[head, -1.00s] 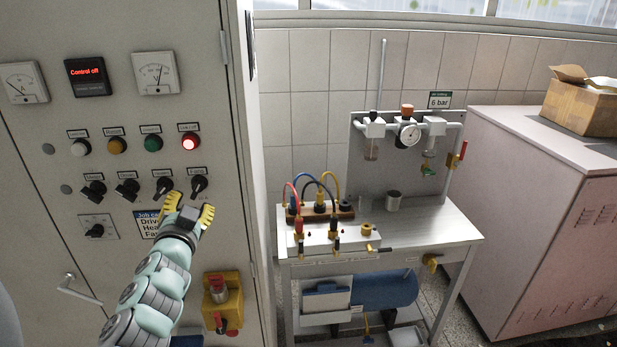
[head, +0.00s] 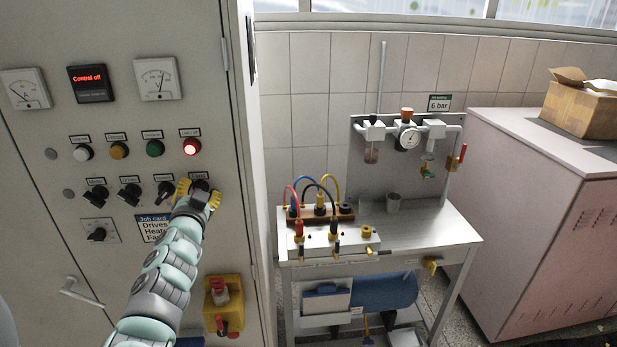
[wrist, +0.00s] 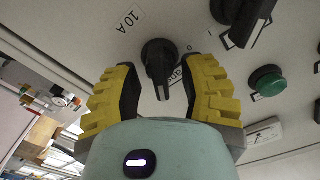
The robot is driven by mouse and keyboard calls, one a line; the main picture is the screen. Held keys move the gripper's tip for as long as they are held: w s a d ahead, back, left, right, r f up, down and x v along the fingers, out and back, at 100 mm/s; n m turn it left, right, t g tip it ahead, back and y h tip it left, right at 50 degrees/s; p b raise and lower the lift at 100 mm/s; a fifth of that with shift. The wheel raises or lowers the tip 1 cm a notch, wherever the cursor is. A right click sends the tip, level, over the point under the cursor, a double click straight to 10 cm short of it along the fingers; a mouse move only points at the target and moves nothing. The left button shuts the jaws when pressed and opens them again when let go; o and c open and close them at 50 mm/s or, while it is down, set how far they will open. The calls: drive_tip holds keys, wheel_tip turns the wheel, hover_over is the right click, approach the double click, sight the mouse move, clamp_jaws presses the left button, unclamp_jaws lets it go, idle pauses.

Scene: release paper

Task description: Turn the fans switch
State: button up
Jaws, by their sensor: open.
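My gripper (head: 199,192) is at the rightmost black rotary switch (head: 199,184) of the row on the grey cabinet, below the lit red lamp. In the wrist view, the same switch (wrist: 159,58) sits between my open yellow fingers, with gaps on both sides. Its handle reaches back toward the palm, and a "10 A" mark is beside it. The label by this switch is partly hidden and hard to read. In the head view, my gripper covers much of the switch.
More black rotary switches stand to the left, the closest one (head: 164,190) near my left finger. Lamps (head: 155,148) sit above, and a job card (head: 152,226) is below. A workbench (head: 420,238) stands right of the cabinet.

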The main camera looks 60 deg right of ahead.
drive_tip(key=shift+o, duration=0.2)
drive_tip(key=shift+a, duration=0.1)
clamp_jaws()
drive_tip(key=shift+f, duration=0.1)
drive_tip(key=shift+m+b, duration=0.3)
drive_tip(key=shift+m, duration=1.1)
drive_tip(key=shift+c, duration=0.2)
unclamp_jaws()
